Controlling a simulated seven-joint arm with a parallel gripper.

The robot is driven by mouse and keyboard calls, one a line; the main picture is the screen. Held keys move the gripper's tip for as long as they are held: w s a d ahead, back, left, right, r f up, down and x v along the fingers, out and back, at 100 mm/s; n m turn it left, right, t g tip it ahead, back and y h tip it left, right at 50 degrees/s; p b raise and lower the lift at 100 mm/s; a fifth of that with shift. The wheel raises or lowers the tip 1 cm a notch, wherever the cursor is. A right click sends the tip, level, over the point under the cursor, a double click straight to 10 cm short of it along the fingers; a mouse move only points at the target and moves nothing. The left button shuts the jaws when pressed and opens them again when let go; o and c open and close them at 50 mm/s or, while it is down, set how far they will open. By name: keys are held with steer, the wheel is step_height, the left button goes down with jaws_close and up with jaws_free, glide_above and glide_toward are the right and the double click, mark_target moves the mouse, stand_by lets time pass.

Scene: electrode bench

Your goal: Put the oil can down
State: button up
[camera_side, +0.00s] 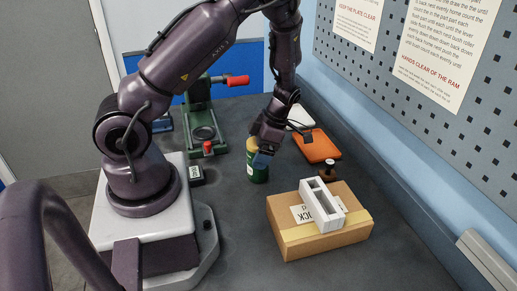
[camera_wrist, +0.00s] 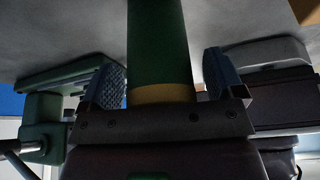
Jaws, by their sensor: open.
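The oil can (camera_side: 257,172) is a dark green cylinder with a yellowish top band. In the side view it stands upright and its base appears to rest on the dark bench. My gripper (camera_side: 262,159) is at its top, with a blue finger in front of it. In the wrist view the green can body (camera_wrist: 158,45) runs between the two blue fingers of my open gripper (camera_wrist: 163,82).
A cardboard box (camera_side: 345,237) with a grey slotted block (camera_side: 322,205) on it stands front right. A small dark knobbed object (camera_side: 327,170) and an orange pad (camera_side: 317,146) lie right of the can. A green press (camera_side: 203,118) stands behind left. Bench between can and box is clear.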

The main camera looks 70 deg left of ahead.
steer(key=a+v, duration=0.1)
steer(key=v, duration=1.1)
steer(key=s+d+r+m+t, duration=0.5)
steer(key=d+r+m, duration=0.3)
steer(key=m, duration=0.9)
steer(key=s+d+r+m+t, duration=0.5)
steer(key=d+r+m, duration=0.3)
steer(key=m, duration=0.9)
steer(key=shift+s+d+r+h, duration=0.2)
steer(key=shift+s+r+h, duration=0.1)
steer(key=shift+s+r, duration=0.15)
